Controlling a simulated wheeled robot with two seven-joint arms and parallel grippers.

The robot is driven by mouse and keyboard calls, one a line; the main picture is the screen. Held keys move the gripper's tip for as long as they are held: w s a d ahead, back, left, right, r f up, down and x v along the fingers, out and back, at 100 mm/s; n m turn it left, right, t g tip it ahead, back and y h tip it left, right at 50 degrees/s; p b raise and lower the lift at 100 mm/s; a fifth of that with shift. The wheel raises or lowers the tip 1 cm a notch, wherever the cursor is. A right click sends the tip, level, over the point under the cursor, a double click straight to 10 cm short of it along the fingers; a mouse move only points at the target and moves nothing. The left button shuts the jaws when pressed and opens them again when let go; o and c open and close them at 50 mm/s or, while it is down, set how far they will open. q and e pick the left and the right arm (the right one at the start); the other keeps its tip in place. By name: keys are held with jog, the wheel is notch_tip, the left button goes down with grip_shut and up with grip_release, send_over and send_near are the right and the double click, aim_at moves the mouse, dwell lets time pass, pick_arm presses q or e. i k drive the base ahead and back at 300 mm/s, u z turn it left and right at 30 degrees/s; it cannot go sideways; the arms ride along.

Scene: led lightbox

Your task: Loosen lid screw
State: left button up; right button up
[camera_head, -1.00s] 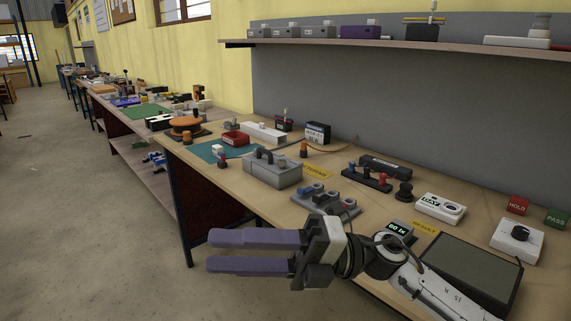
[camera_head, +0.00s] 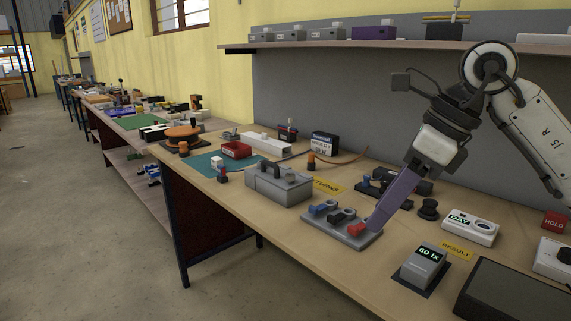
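A grey box (camera_head: 279,185) with a dark handle on its lid stands on the bench in the middle of the view; I cannot make out a screw on it. Right of it a grey rack (camera_head: 346,238) holds tools with a blue handle (camera_head: 322,208), a black handle (camera_head: 342,216) and a red handle (camera_head: 358,230). My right gripper (camera_head: 374,225) points down with its purple fingertips right beside the red handle. The fingers overlap in this view, so their opening and any contact are hidden. My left gripper is out of view.
A display unit (camera_head: 425,262) reading "GO" lies right of the rack, near a dark panel (camera_head: 510,290). A dark block with knobs (camera_head: 395,183) and a black knob (camera_head: 428,209) lie behind my gripper. A teal mat (camera_head: 215,163) lies further left.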

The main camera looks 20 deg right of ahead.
aim_at(290, 177)
jog(key=i, duration=1.15)
